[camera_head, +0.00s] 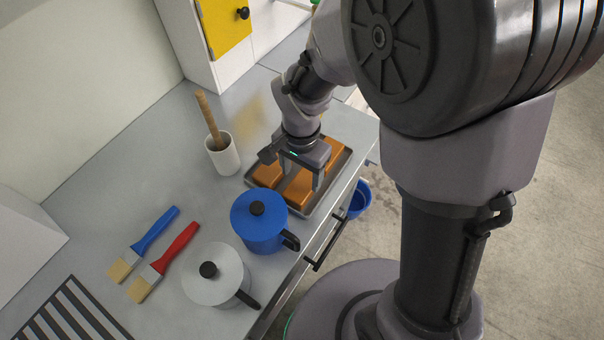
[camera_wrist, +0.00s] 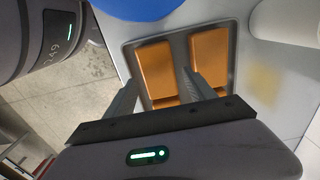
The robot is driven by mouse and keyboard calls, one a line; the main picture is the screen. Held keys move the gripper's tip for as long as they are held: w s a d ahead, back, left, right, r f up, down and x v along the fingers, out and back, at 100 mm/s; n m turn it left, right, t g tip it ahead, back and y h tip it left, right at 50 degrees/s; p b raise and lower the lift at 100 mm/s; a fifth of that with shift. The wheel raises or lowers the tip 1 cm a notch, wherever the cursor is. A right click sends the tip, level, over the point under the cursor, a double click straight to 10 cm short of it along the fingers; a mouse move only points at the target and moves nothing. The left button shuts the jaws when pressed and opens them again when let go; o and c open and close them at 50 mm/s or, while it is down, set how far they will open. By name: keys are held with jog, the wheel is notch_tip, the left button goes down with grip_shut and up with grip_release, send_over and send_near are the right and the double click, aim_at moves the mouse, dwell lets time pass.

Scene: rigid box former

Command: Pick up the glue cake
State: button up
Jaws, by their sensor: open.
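The glue cakes appear to be the several orange blocks in a shallow grey tray (camera_head: 309,213) near the counter's front edge. One cake (camera_head: 267,174) lies at the tray's left, and another (camera_head: 298,190) lies under my gripper. In the wrist view two cakes, one left (camera_wrist: 155,66) and one right (camera_wrist: 209,56), lie side by side, with parts of others below them. My gripper (camera_head: 302,175) is open and points down over the tray. In the wrist view one finger is by the tray's left side and the other by the gap between the cakes. Contact cannot be told.
A blue lidded pot (camera_head: 257,228) stands close to the tray, with a white one (camera_head: 212,276) beyond it. A white mortar with a wooden pestle (camera_head: 223,156) stands behind. Blue (camera_head: 144,244) and red (camera_head: 164,262) brushes lie left. A blue bucket (camera_head: 360,199) is below the counter edge.

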aim_at(302, 191)
notch_tip(302, 191, down, 5)
jog(key=shift+d+f+b, duration=0.1)
jog(key=shift+d+b, duration=0.05)
jog(key=shift+b, duration=1.05)
jog(key=shift+s+r, duration=0.1)
jog(key=shift+r, duration=0.1)
jog(key=shift+c, duration=1.1)
grip_shut()
jog(key=r+p, duration=0.1)
jog(key=r, duration=0.1)
jog(key=r+p, duration=0.1)
jog(key=r, duration=0.1)
jog(key=shift+d+p, duration=0.3)
jog(key=w+d+r+p, duration=0.1)
jog(key=w+d+p, duration=0.2)
jog(key=d, duration=1.1)
jog(key=shift+w+d, duration=0.3)
jog(key=shift+w, duration=0.85)
jog(key=shift+w+a, duration=0.1)
